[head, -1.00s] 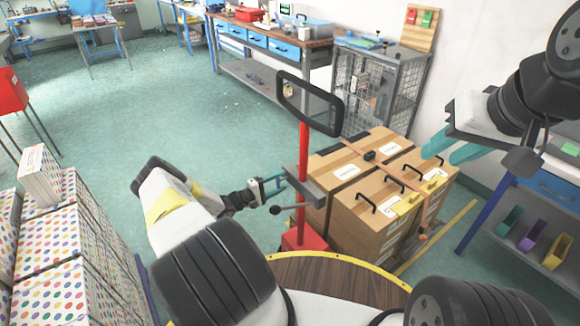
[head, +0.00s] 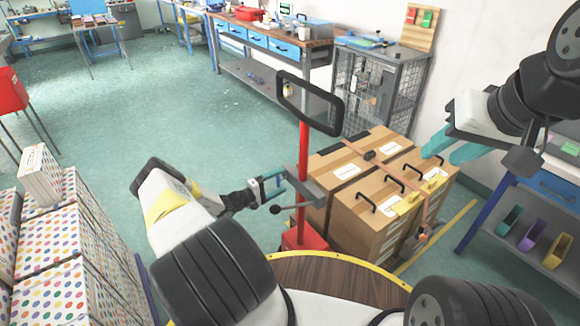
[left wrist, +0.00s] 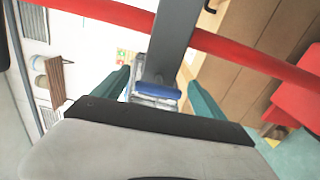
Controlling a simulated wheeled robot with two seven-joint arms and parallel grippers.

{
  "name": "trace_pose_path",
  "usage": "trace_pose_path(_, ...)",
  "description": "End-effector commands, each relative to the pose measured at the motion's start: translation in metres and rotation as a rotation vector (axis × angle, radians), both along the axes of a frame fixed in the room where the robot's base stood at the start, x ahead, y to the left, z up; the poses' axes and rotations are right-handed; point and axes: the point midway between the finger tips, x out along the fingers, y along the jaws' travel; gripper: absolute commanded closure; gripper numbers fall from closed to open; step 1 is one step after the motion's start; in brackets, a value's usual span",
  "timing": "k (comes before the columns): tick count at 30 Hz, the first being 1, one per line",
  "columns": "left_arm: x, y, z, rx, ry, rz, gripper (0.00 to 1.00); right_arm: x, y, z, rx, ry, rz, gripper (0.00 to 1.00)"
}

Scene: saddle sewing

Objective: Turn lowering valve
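A red lift truck has a red mast (head: 303,150), a black loop handle (head: 310,103) and a grey bracket (head: 304,186). A thin lever with a black ball knob (head: 275,209) sticks out left below the bracket; it looks like the valve control. My left gripper (head: 274,186) is just left of the mast, above the knob. In the left wrist view its teal fingers (left wrist: 160,95) are apart, with a grey bar (left wrist: 172,40) in front of the gap and the red mast (left wrist: 110,12) crossing beyond. I see no contact. My right gripper (head: 452,150) appears open and empty, high at right.
Strapped cardboard boxes (head: 360,205) stand right of the mast. A wooden round top (head: 320,280) is directly in front of me. Dotted boxes (head: 70,240) are stacked at left. A wire cage cabinet (head: 375,90) and workbench (head: 270,50) stand behind. The floor at left centre is free.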

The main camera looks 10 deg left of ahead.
Motion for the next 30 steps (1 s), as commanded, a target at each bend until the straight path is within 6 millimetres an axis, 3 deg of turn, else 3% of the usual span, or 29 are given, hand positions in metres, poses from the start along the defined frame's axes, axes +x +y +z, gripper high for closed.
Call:
trace_pose_path(7, -0.008, 0.009, 0.0, 0.001, 0.001, 0.003, 0.18, 0.0, 0.0, 0.0, 0.0, 0.0, 0.0, 0.64)
trace_pose_path(19, -0.054, 0.047, 0.0, 0.0, 0.0, 0.002, 0.18, 0.0, 0.0, 0.0, 0.0, 0.0, 0.0, 0.64)
trace_pose_path(30, -0.06, 0.051, 0.0, 0.0, 0.0, 0.0, 0.18, 0.0, 0.0, 0.0, 0.0, 0.0, 0.0, 0.64)
